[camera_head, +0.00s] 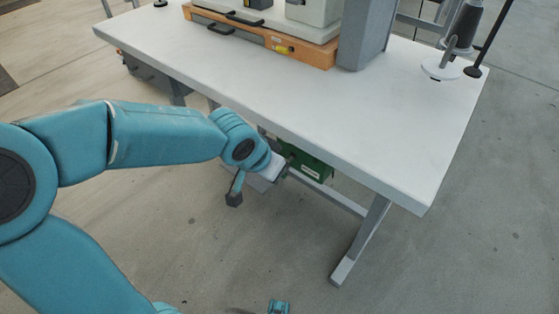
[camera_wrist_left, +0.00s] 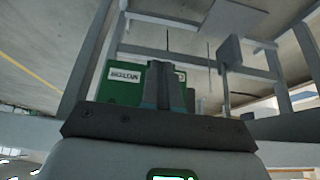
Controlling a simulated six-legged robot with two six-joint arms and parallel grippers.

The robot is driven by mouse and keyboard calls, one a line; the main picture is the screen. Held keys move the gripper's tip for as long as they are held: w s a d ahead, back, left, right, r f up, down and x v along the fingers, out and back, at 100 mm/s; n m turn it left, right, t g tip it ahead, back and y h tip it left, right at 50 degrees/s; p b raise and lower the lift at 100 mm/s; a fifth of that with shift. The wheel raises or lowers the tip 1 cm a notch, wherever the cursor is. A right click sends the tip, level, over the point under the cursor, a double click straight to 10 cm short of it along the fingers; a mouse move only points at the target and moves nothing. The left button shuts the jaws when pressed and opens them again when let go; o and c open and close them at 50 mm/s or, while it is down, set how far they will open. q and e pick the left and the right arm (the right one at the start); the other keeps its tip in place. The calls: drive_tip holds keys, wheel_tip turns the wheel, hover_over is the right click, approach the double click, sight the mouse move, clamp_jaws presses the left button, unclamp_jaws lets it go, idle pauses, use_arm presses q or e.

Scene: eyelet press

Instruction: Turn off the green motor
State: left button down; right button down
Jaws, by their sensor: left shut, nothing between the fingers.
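The green motor (camera_head: 318,168) hangs under the white worktable, partly hidden by the tabletop edge and my left gripper. In the left wrist view the green motor (camera_wrist_left: 122,92) is a green housing with a white lettered label. My left gripper (camera_head: 284,172) is at the motor's near left side, below the table's front edge. In the left wrist view its fingers (camera_wrist_left: 166,68) are shut and empty, in front of the green housing. They hide part of the housing, and I cannot tell whether they touch it. I cannot make out a switch.
The white tabletop (camera_head: 300,105) is above my left gripper, and a grey table leg (camera_head: 362,240) stands to the right. A wooden-based machine (camera_head: 300,48) and a thread stand (camera_head: 441,66) are on top. Under-table frame bars (camera_wrist_left: 165,55) surround the motor. Floor in front is open.

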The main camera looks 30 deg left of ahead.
use_arm(q)
drive_tip(key=shift+f, duration=0.15)
use_arm(e)
drive_tip(key=shift+f, duration=0.25)
idle(0.3)
